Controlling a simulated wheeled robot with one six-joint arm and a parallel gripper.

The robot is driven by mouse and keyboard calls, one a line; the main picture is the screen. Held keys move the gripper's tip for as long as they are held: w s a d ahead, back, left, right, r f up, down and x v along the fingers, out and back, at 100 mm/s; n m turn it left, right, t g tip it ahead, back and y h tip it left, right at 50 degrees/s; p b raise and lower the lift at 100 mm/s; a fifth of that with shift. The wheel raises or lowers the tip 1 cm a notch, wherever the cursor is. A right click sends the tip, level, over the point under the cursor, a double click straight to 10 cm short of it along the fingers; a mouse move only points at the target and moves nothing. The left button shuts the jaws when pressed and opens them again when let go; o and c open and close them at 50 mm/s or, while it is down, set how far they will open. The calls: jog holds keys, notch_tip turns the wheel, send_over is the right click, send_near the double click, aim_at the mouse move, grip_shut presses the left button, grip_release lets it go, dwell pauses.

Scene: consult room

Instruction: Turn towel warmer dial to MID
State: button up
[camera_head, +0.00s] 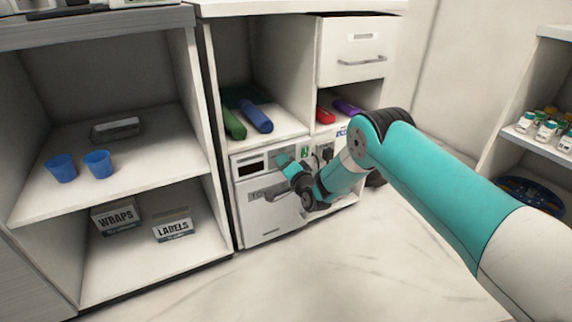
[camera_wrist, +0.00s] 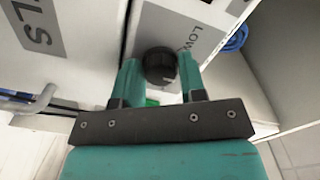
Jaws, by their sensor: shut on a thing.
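The towel warmer (camera_head: 250,221) is a white cabinet under the shelf unit, with a dark display and a handle on its front. My gripper (camera_head: 291,163) is at the upper part of its front and hides part of the panel. In the wrist view, a round black dial (camera_wrist: 158,62) sits between the two teal fingers of my gripper (camera_wrist: 160,75). The gripper is shut on the dial. A grey label beside the dial reads "LOW" (camera_wrist: 177,33). The dial's pointer setting is not clear, and no "MID" mark can be read.
Rolled towels, green (camera_head: 234,124), blue (camera_head: 257,117) and red (camera_head: 325,116), lie on the shelves above the warmer. Blue cups (camera_head: 98,164) stand on the left shelf. A bottle shelf (camera_head: 542,150) is at the right. The floor (camera_head: 330,270) in front is clear.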

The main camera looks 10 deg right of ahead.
jog(key=o, duration=0.9)
